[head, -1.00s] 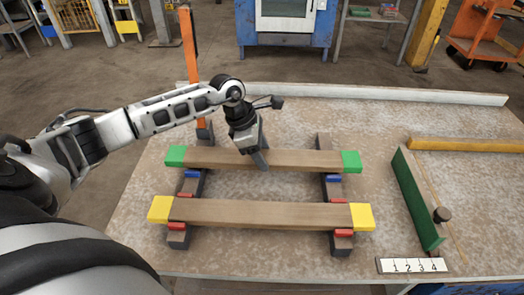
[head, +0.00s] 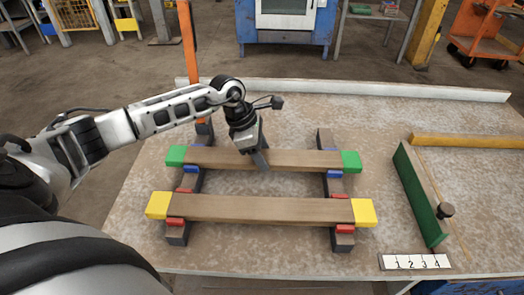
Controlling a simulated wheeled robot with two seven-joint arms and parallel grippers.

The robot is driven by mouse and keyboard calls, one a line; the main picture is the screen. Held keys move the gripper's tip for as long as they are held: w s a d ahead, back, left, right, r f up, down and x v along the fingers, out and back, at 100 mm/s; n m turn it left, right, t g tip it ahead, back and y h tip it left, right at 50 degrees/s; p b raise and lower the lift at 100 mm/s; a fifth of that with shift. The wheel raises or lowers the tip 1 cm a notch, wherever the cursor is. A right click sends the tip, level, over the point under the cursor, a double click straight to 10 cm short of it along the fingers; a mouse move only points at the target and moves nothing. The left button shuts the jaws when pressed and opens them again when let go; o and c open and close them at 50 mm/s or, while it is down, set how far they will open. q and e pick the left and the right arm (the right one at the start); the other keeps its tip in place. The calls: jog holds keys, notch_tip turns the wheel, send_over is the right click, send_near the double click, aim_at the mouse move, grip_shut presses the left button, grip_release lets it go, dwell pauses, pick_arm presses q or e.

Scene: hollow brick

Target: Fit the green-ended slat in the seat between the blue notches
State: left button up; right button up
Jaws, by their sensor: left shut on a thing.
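The green-ended slat (head: 300,159) is a brown bar with green ends, lying across the two dark rails, the left rail (head: 180,237) and the right rail (head: 326,140). Blue notches show just in front of it, one on the left rail (head: 191,170) and one on the right rail (head: 334,174). From this angle I cannot tell whether the slat is fully down in the seat. My left gripper (head: 261,160) is shut on the slat near its middle, from above. My right gripper is not in view.
A yellow-ended slat (head: 260,209) lies across the rails nearer me, between red notches (head: 345,229). A green board (head: 420,195) with a dark knob stands at the right, near a yellow bar (head: 465,142) and a numbered strip (head: 415,262). A white ledge (head: 400,93) runs along the back.

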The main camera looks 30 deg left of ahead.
pick_arm(q)
jog(key=o, duration=1.3)
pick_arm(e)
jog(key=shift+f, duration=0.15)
pick_arm(q)
jog(key=p+v, duration=0.1)
jog(key=v, duration=1.5)
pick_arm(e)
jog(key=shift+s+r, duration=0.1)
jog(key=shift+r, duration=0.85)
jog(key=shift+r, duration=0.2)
